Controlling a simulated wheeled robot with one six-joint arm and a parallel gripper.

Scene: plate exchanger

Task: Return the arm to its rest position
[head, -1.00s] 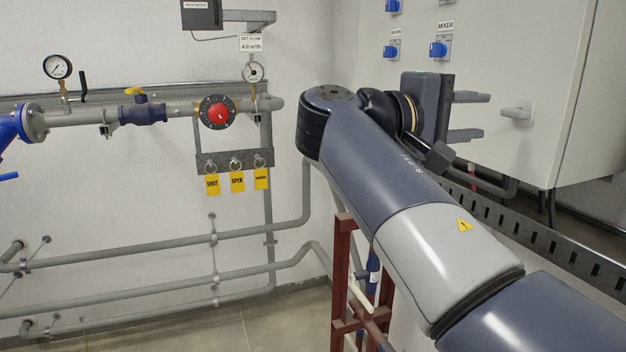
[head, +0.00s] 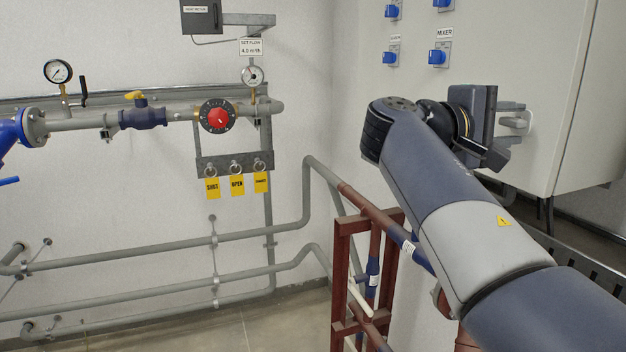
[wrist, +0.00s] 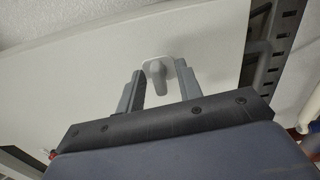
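My arm reaches in from the lower right of the head view. My gripper (head: 512,121) is at its far end, in front of the light grey cabinet (head: 560,60). In the wrist view my gripper (wrist: 158,92) shows two grey fingers standing apart with nothing held between them. The cabinet's handle (wrist: 157,78) appears beyond and between the fingers in the wrist view. In the head view the handle (head: 527,117) is partly covered by the fingers. I cannot tell how far the fingers are from it.
A pipe with a red-centred dial (head: 217,117), a yellow-handled valve (head: 140,110) and gauges runs along the left wall. Yellow tags (head: 237,185) hang below it. A dark red frame (head: 341,270) with pipes stands below my arm.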

